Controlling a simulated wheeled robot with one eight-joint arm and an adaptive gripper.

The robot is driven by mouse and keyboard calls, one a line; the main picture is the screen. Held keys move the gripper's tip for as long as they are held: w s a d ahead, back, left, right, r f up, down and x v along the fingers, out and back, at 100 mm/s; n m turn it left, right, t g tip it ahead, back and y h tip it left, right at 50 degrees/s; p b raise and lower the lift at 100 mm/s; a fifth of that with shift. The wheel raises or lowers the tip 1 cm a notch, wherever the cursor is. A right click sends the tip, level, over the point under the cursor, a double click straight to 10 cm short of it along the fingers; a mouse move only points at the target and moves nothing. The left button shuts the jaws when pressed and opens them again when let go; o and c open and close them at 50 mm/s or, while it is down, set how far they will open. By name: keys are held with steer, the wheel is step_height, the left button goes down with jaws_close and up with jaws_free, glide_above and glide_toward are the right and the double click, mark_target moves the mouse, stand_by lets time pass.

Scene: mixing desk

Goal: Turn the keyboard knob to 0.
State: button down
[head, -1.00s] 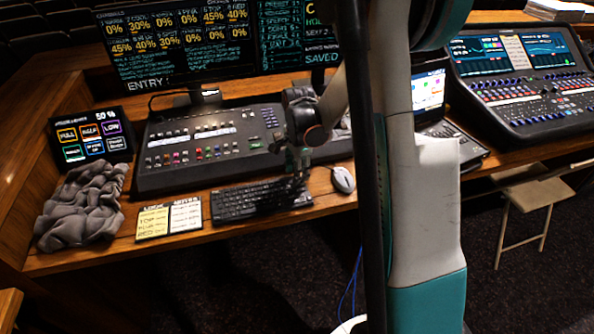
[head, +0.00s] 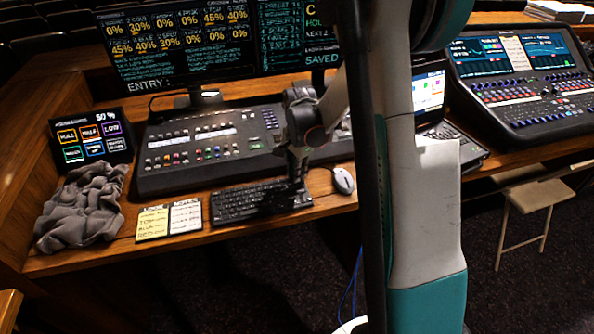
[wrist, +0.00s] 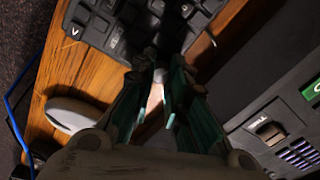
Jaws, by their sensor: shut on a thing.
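The black keyboard (head: 236,203) lies on the wooden desk in front of the lighting console. It also shows at the top of the wrist view (wrist: 112,22). My gripper (head: 297,181) points down at the keyboard's right end in the head view. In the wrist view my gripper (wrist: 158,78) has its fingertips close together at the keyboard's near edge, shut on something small. This looks to be the keyboard knob, but the fingers hide it and I cannot read its setting.
A white mouse (head: 343,181) lies close to the right of my gripper. The console (head: 200,150) stands behind the keyboard. A monitor (head: 190,45) reads "ENTRY:", and a tablet (head: 91,137) shows about 50 %. Two note cards (head: 185,215) and a grey cloth (head: 82,207) lie to the left.

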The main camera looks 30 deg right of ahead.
steer(key=n, duration=0.4)
steer(key=shift+n, duration=0.3)
steer(key=n, duration=0.3)
steer(key=shift+n, duration=0.4)
steer(key=n, duration=0.3)
steer(key=shift+w, duration=0.1)
steer(key=shift+n, duration=2.1)
steer(key=c, duration=1.5)
jaws_free()
steer(key=shift+c, duration=0.2)
